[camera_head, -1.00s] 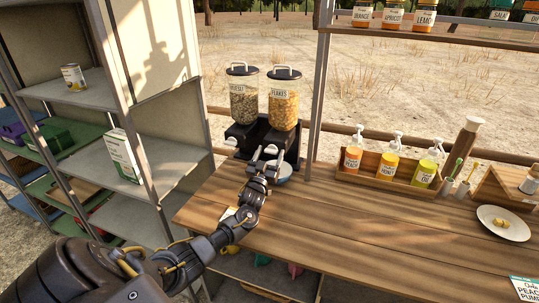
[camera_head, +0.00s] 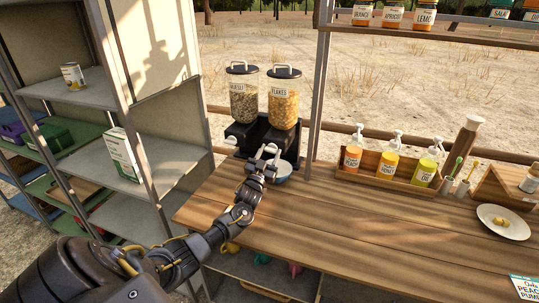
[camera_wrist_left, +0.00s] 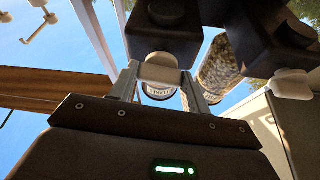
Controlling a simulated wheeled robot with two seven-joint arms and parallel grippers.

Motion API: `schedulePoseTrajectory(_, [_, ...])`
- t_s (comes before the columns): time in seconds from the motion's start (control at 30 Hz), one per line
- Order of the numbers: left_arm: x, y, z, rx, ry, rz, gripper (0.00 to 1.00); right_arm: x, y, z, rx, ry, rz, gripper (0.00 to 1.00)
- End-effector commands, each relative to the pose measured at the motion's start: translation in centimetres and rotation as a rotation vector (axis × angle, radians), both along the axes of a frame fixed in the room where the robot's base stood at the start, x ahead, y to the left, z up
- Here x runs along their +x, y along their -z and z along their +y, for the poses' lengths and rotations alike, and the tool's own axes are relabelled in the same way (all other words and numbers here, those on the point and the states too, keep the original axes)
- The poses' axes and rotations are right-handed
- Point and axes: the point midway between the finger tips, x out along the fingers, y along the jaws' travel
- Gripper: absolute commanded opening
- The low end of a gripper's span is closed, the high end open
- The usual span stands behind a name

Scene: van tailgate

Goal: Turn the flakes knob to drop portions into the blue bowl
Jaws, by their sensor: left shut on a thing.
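The flakes dispenser (camera_head: 284,103), full of orange flakes, stands upright at the back left of the wooden counter. My left gripper (camera_head: 266,153) is at its front, shut on the white flakes knob (camera_wrist_left: 160,76), which sits between the two fingers in the left wrist view. I cannot see what is in the bowl. My right gripper is not in view.
The muesli dispenser (camera_head: 243,101) stands just left of the flakes, with its own white knob (camera_wrist_left: 292,86) beside my gripper. A wooden caddy (camera_head: 399,177) of pump bottles and a plate (camera_head: 503,222) are to the right. The counter's front middle is clear.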

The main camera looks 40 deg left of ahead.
Motion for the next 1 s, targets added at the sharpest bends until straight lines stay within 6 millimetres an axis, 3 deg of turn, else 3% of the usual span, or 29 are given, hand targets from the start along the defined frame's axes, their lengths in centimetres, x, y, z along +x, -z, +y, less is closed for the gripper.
schedulePoseTrajectory(1.0, [-0.2,-0.4,0.4,0.901,0.001,0.315,0.25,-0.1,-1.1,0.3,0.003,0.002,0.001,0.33])
